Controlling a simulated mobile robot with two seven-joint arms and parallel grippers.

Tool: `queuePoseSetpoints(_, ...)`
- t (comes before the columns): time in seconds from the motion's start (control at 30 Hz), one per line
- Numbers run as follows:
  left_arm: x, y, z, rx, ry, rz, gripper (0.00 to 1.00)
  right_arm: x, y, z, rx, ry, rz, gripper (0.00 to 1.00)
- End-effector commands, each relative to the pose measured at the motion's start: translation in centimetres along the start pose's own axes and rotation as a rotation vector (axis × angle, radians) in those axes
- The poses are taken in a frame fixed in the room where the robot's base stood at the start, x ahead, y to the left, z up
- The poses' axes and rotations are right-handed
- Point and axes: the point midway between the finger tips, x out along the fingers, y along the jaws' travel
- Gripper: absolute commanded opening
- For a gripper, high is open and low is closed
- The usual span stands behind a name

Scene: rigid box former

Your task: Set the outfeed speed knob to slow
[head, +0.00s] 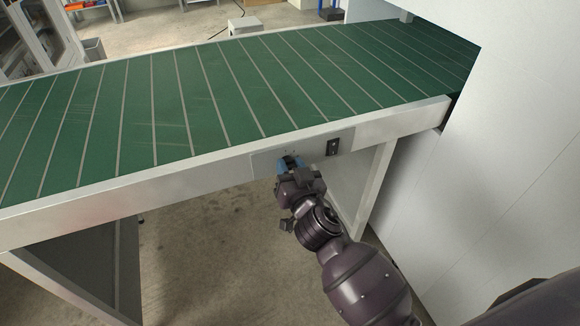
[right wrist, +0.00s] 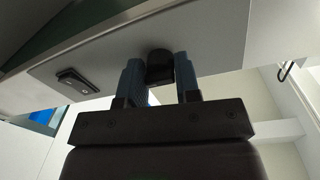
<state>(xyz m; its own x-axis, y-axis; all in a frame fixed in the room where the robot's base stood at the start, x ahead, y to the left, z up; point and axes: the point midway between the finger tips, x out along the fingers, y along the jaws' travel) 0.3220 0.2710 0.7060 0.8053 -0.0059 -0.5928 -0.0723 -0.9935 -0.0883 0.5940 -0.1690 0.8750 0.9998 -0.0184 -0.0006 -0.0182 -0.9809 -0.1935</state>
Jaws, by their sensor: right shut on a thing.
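The outfeed speed knob (right wrist: 160,66) is a dark round knob on a grey panel plate (right wrist: 215,45) in the right wrist view. My right gripper (right wrist: 159,72) has its two blue fingers on either side of the knob and is shut on it. In the head view, my right gripper (head: 290,165) reaches up to the panel plate (head: 262,166) on the conveyor's side rail, and mostly hides the knob. The knob's pointer and scale marks cannot be made out. My left gripper is not in view.
A black rocker switch (head: 333,146) sits on the same plate, right of the knob; it also shows in the right wrist view (right wrist: 77,80). The green conveyor belt (head: 200,100) runs above the rail (head: 130,196). A white machine wall (head: 480,170) stands at the right.

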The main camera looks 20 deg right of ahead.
Motion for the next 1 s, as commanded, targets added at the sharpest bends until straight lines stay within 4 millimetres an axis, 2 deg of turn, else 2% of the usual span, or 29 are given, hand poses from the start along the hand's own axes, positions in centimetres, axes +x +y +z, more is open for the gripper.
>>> queuePoseSetpoints(0.37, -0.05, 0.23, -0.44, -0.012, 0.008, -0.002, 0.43, -0.03, -0.15, -0.04, -0.115, 0.007, -0.002, 0.07)
queuePoseSetpoints(1.0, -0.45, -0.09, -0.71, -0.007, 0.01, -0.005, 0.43, -0.02, -0.17, -0.02, -0.695, 0.038, -0.009, 0.07)
